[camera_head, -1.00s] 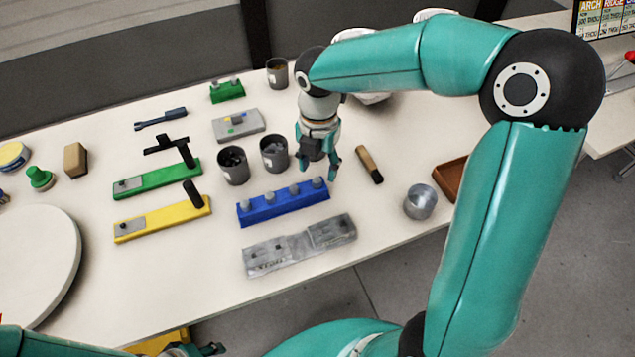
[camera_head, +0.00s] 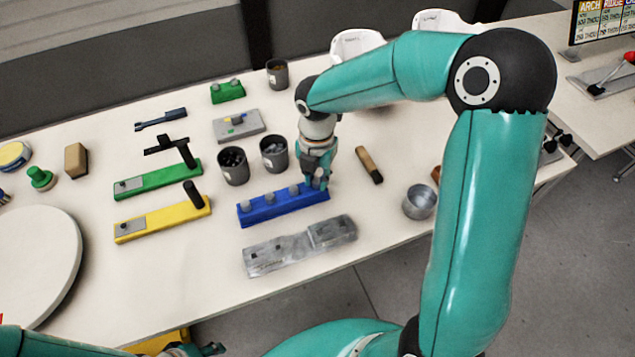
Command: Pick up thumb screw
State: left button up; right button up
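The thumb screws look like grey knobs standing in a row on a blue block (camera_head: 283,208) near the middle of the table. Three show clearly: the left one (camera_head: 244,206), the middle one (camera_head: 270,198) and another (camera_head: 295,190). The knob at the block's right end is mostly hidden by my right gripper (camera_head: 319,183). That gripper points down at this end, with its fingers around or just beside the knob; I cannot tell whether they grip it. My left gripper (camera_head: 208,350) shows only partly at the bottom edge, away from the block.
Two dark cups (camera_head: 233,166) (camera_head: 273,154) stand just behind the block. A grey metal fixture (camera_head: 300,246) lies in front. A wooden-handled tool (camera_head: 369,166) and a metal cup (camera_head: 419,202) are to the right. Green (camera_head: 158,180) and yellow (camera_head: 160,219) bars lie left.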

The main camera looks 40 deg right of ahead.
aim_at(316, 181)
grip_shut()
notch_tip(316, 181, up, 10)
dwell(0.4)
jog(key=shift+r, duration=0.1)
jog(key=shift+r+p, duration=0.75)
jog(key=shift+p, duration=0.25)
dwell(1.0)
